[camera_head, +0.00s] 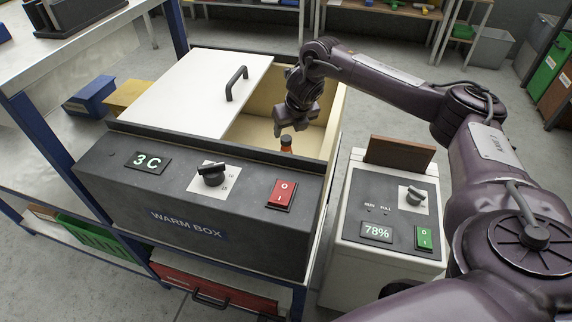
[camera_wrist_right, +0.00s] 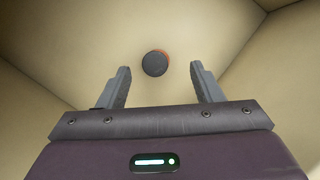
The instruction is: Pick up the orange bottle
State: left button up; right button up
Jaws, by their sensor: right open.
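The orange bottle (camera_head: 286,145) stands inside the warm box (camera_head: 215,200), near its front wall; only its dark cap and upper part show above the edge. In the right wrist view the bottle (camera_wrist_right: 156,63) is seen from above, cap towards the camera, just beyond the fingertips and between their lines. My right gripper (camera_head: 291,130) is open and empty, pointing down over the box opening above the bottle. Its two fingers also show in the right wrist view (camera_wrist_right: 161,78). My left gripper is not in view.
A white lid (camera_head: 195,92) with a black handle (camera_head: 236,82) covers the left part of the box; the right part is open. A shelf with blue (camera_head: 92,95) and yellow bins is at left.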

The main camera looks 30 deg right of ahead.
aim_at(287, 140)
jog(key=shift+f, duration=0.6)
jog(key=x, duration=0.2)
jog(key=b+x, duration=0.1)
jog(key=x, duration=0.3)
jog(key=shift+s+a+f, duration=0.2)
jog(key=shift+a+f, duration=0.15)
jog(key=shift+a, duration=0.05)
jog(key=shift+w+d+f, duration=0.1)
jog(key=shift+w+f, duration=0.15)
jog(key=shift+f, duration=0.2)
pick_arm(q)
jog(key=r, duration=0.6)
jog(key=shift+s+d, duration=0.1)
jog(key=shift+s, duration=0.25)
pick_arm(e)
jog(key=shift+r, duration=0.1)
jog(key=c, duration=1.1)
jog(key=shift+r, duration=0.1)
